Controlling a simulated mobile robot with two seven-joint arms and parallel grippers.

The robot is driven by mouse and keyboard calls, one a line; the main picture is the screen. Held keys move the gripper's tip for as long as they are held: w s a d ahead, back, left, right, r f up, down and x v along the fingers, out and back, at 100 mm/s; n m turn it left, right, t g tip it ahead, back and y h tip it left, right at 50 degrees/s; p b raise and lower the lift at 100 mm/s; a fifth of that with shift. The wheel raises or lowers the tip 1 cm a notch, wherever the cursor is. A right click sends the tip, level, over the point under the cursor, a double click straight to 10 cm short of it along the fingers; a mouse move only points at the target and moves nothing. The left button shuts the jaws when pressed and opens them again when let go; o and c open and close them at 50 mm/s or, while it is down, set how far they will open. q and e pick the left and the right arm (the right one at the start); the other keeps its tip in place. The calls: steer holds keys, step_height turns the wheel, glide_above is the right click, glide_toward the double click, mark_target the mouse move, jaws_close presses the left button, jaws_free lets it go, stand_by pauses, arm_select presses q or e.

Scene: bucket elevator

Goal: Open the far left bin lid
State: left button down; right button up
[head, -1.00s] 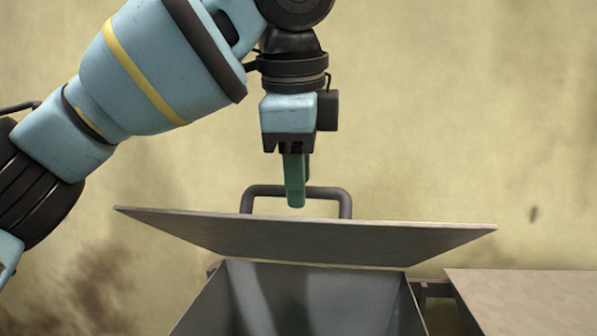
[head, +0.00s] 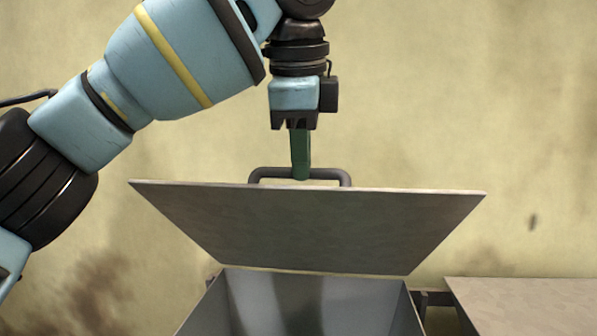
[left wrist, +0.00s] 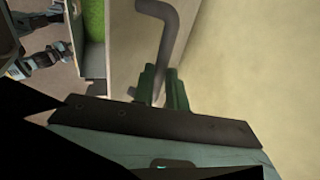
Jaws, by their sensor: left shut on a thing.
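The bin lid (head: 310,225) is a flat grey panel, raised and tilted up, with its underside facing me in the head view. A dark grey bar handle (head: 333,177) stands along its upper edge. My left gripper (head: 300,175) comes down from above, its green fingers at the handle's middle. My right gripper is not in view.
A second, flat grey lid (head: 525,300) lies closed to the right of the open bin. A plain yellowish wall (head: 450,90) stands behind. The space above the closed lid is clear.

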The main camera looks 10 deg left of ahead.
arm_select(q)
steer(key=shift+w+r, duration=0.4)
steer(key=shift+w, duration=0.25)
steer(key=shift+w+r, duration=0.35)
steer(key=shift+w, duration=0.35)
steer(key=shift+w+r, duration=0.4)
steer(key=shift+w, duration=0.25)
steer(key=c, duration=1.4)
jaws_free()
steer(key=shift+w, duration=0.15)
steer(key=shift+r, duration=0.1)
